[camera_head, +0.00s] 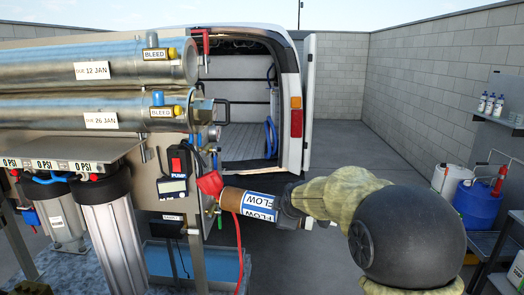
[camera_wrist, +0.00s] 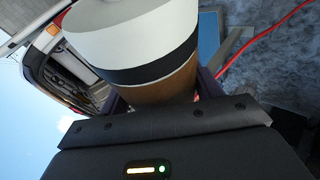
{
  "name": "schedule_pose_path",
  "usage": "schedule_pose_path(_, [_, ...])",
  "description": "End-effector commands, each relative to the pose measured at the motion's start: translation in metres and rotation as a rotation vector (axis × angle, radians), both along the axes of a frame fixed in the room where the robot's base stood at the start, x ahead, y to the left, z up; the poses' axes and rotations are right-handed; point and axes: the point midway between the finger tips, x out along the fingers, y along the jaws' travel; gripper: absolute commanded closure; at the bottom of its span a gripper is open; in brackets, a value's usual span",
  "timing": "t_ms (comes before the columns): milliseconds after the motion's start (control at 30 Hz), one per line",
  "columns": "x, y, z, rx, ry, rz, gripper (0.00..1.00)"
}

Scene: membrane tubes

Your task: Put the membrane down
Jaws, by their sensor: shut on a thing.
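The membrane (camera_head: 232,199) is a brown cylinder with a blue and white label reading FLOW. It lies nearly level in the head view, pointing left from my gripper (camera_head: 284,205). In the wrist view the membrane (camera_wrist: 140,80) shows brown near the jaws, then a black band and a white part. My gripper (camera_wrist: 155,100) is shut on it. The fingertips are mostly hidden behind the membrane. The membrane is held in the air, beside the skid's right end and in front of the van.
Two steel tubes (camera_head: 100,62) lie on the skid at left, with filter housings (camera_head: 110,225) below. A blue tray (camera_head: 215,262) is under the skid's right end. A red cable (camera_head: 238,240) hangs close to the membrane. Shelves with containers (camera_head: 478,200) stand at right.

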Motion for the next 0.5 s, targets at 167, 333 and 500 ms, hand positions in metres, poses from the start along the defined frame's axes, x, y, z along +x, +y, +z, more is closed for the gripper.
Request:
schedule_pose_path(167, [0.007, -0.016, -0.086, -0.005, 0.006, -0.034, 0.77])
schedule_pose_path(333, [0.003, -0.032, -0.162, -0.010, 0.006, -0.064, 0.77])
schedule_pose_path(500, [-0.011, -0.048, -0.236, -0.014, 0.005, -0.091, 0.77])
